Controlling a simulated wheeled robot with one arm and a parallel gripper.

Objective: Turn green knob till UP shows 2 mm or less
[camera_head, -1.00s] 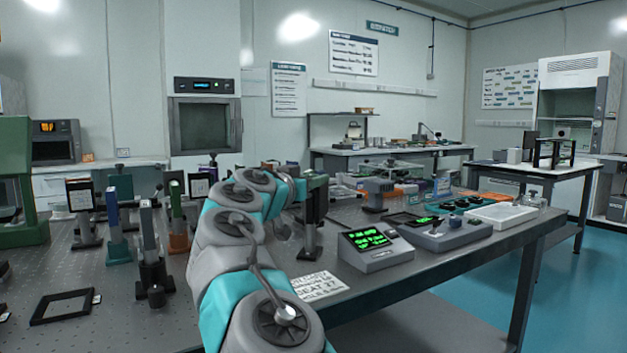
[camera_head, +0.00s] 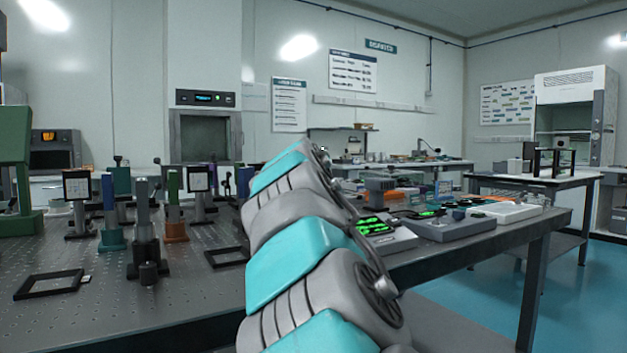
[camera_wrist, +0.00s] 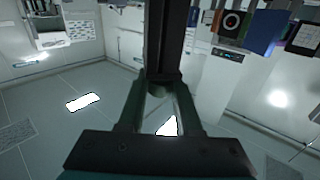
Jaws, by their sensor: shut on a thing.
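My gripper (camera_wrist: 160,100) shows in the wrist view, with its fingers closed around a small dark grey-green part at the end of a dark upright post (camera_wrist: 166,40). The part looks knob-like, but its colour is too dim to be sure that it is the green knob. In the head view my arm hides the gripper and what it holds. A grey console (camera_head: 400,240) on the table has a display (camera_head: 375,226) with green text, partly covered by my arm. The UP reading is too small to read.
Several optical mounts (camera_head: 145,235) stand on the perforated table (camera_head: 110,300) left of my arm. Flat dark frames (camera_head: 50,285) lie there too. A grey control box (camera_head: 455,226) and a white tray (camera_head: 505,212) are right of the console. Blue floor is clear at the right.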

